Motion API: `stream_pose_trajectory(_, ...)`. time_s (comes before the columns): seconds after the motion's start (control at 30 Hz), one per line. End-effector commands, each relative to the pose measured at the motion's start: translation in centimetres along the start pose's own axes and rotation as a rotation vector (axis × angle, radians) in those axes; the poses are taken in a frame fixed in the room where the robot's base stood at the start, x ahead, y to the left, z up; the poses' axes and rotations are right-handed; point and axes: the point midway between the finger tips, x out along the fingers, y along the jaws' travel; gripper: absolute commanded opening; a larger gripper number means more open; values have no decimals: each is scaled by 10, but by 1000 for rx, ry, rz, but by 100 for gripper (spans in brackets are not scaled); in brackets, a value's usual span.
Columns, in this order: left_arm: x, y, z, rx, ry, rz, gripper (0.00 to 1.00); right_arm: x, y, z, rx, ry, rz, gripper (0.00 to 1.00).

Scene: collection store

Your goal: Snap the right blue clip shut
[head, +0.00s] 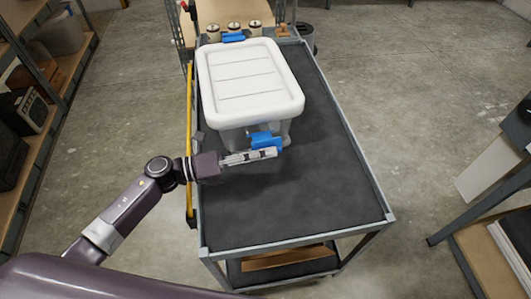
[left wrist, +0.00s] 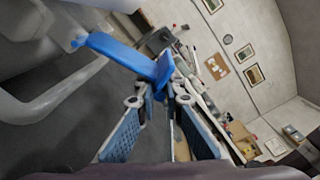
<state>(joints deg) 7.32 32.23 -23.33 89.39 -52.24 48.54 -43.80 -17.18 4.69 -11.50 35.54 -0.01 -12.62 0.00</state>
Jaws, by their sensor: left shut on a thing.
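A lidded storage box with a white lid (head: 248,78) and a translucent body stands on a dark-topped cart (head: 310,200). A blue clip (head: 265,138) is at the box's near end, below the lid rim, and appears to stick out from the wall. In the left wrist view the same clip (left wrist: 125,52) reaches from the box to between the fingertips. My left gripper (head: 272,153) is shut on this clip's outer edge. Another blue clip (head: 234,37) shows at the box's far end. My right gripper is not in view.
Several small pale jars (head: 234,28) stand at the cart's far end. A yellow bar (head: 190,140) runs along the cart's left edge. The near part of the cart top is bare. Shelving stands left and right, with open floor between.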

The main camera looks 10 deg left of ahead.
Motion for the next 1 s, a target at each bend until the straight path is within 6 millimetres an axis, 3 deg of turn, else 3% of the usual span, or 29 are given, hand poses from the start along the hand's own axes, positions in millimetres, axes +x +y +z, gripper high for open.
stream_pose_trajectory(0.27, -1, -10, 17, -201, -1, 2, 0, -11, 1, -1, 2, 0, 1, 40)
stream_pose_trajectory(0.6, -1, -16, 32, -189, -4, 1, 0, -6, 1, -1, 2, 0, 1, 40)
stream_pose_trajectory(1.0, -1, -17, 35, -188, -7, 2, 0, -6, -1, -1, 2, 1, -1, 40)
